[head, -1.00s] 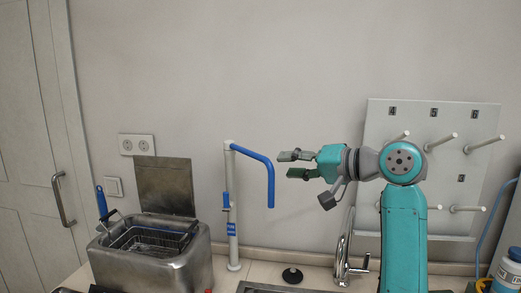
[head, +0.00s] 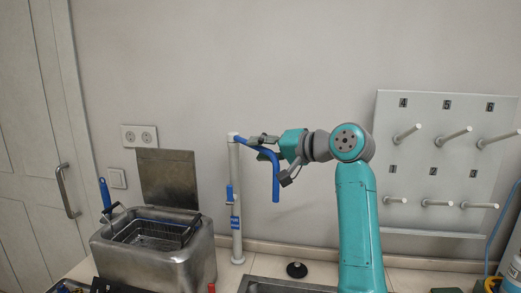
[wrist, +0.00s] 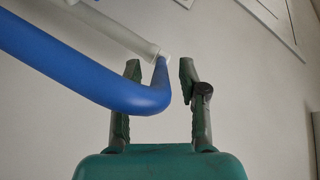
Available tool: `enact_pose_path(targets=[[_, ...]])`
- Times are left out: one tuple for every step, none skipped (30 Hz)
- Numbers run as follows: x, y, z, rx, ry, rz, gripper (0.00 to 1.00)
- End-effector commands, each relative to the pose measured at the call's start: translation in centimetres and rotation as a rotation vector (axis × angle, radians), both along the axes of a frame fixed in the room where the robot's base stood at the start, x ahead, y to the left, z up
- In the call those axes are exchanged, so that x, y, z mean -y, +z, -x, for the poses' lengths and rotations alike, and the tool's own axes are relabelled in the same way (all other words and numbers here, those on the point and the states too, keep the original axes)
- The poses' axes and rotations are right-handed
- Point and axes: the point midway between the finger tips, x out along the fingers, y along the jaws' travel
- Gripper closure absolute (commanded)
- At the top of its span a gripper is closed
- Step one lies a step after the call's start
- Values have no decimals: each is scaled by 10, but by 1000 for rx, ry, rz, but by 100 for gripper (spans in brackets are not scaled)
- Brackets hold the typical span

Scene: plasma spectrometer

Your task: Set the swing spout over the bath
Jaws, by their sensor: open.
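The swing spout (head: 276,185) is a blue bent tube on top of a white upright post (head: 236,190). In the head view it reaches right from the post and its end hangs down. The steel bath (head: 150,265), with a wire basket in it, stands left of the post, so the spout points away from it. My gripper (head: 266,147) is open at the spout's upper arm. In the wrist view the blue spout (wrist: 70,65) crosses in front of one finger, and its far part lies between the open fingertips (wrist: 160,68). I cannot tell whether they touch.
A raised steel lid (head: 168,180) stands behind the bath, and a blue handle (head: 104,193) sticks up at its left. A peg board (head: 440,150) is on the wall at right. A sink edge (head: 280,285) and a black knob (head: 297,270) lie below the spout.

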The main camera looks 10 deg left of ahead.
Motion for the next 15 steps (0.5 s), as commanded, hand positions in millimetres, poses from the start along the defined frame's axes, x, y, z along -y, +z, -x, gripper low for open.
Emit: enact_pose_path(targets=[[-2,0,-1,0,0,0,58],[-3,-1,-1,0,0,0,58],[-3,-1,-2,0,0,0,58],[-3,-1,-2,0,0,0,58],[-3,-1,-2,0,0,0,58],[-3,-1,-2,0,0,0,58],[-3,-1,-2,0,0,0,58],[-3,-1,-2,0,0,0,58],[-3,-1,-2,0,0,0,58],[-3,-1,-2,0,0,0,58],[-3,-1,-2,0,0,0,65],[-3,-1,-2,0,0,0,75],[-3,-1,-2,0,0,0,83],[-3,-1,-2,0,0,0,90],[-3,-1,-2,0,0,0,100]])
